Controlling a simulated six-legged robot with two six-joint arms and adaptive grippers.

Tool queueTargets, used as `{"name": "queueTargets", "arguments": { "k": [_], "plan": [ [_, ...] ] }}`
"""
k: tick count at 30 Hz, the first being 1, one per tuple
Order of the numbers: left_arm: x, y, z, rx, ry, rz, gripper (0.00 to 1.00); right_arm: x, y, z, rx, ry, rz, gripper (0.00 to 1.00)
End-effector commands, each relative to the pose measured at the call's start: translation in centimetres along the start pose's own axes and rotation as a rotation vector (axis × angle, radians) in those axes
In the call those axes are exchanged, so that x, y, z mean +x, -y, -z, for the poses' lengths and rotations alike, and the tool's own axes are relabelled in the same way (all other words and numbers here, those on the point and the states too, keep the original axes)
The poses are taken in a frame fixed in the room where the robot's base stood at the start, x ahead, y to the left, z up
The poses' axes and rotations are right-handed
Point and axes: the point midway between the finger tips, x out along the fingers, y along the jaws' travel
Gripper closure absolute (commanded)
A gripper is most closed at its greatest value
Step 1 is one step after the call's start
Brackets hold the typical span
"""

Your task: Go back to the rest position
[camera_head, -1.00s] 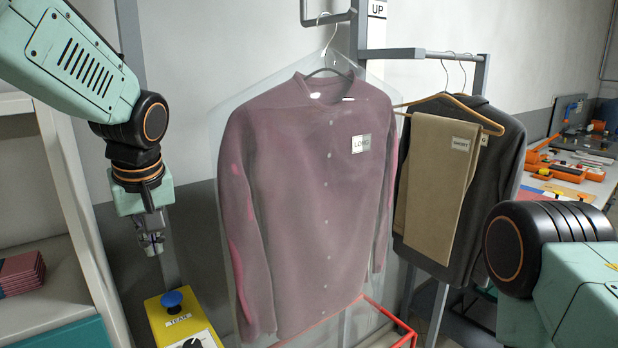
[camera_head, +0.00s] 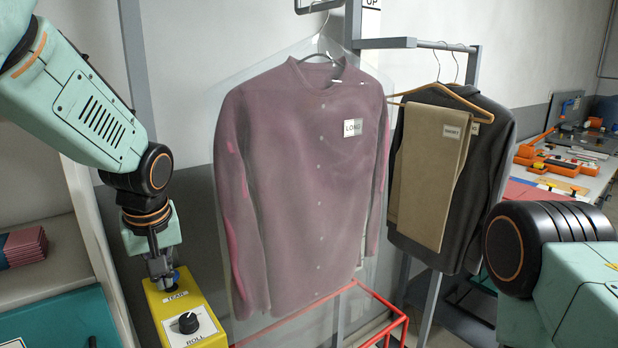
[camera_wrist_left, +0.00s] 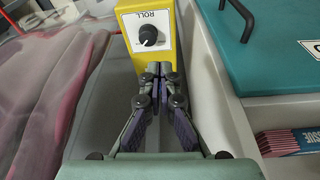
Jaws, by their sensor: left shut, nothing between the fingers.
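I cannot tell whether the fingertips touch the box. My right arm's dark joint and green link fill the lower right of the head view; the right gripper is out of view.
A mauve shirt (camera_head: 300,190) in clear film hangs right of my left gripper. Beige trousers (camera_head: 432,180) and a dark jacket (camera_head: 490,160) hang behind. A red frame (camera_head: 345,290) stands below the shirt. A shelf with red packets (camera_head: 22,246) is at left; a workbench is at far right.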

Motion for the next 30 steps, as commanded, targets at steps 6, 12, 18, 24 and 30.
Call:
{"name": "queueTargets", "arguments": {
  "k": [6, 12, 18, 24, 30],
  "plan": [
    [9.3, 0.6, -4.9, 0.077, 0.058, -0.019, 1.00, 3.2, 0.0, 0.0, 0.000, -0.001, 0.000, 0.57],
    [20.0, 2.3, -12.3, 0.174, 0.122, -0.049, 1.00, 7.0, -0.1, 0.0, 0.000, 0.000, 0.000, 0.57],
    [29.4, 5.2, -21.2, 0.266, 0.179, -0.074, 1.00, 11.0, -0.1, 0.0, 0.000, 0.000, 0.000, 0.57],
    [36.7, 9.5, -30.8, 0.356, 0.225, -0.083, 1.00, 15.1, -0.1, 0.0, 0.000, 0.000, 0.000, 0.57],
    [40.9, 13.8, -38.9, 0.443, 0.255, -0.076, 1.00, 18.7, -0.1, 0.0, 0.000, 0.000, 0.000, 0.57]
  ]
}}
